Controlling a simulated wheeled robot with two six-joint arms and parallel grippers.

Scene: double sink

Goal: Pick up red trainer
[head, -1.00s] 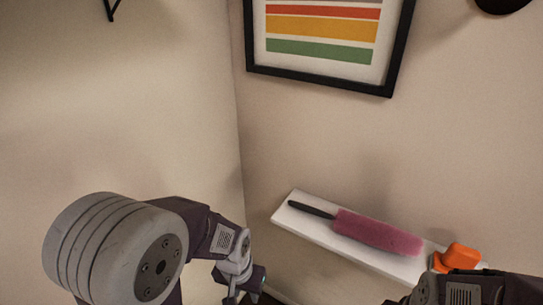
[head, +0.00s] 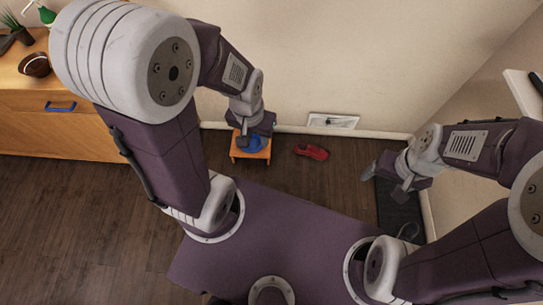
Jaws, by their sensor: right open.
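A red trainer (head: 312,152) lies on the dark wooden floor near the foot of the wall, in the middle of the head view. My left gripper (head: 250,138) is to the left of the trainer in the picture, in front of a small orange wooden stool with something blue on it. Its fingers are too small and dark to tell whether they are open. My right gripper (head: 382,177) is to the right of the trainer, open and apart from it. Nothing covers the trainer.
The orange stool (head: 264,153) stands left of the trainer. A wooden cabinet (head: 50,120) with a blue handle is at far left. A dark mat (head: 398,208) lies on the floor at right, and a white shelf (head: 526,92) is on the right wall.

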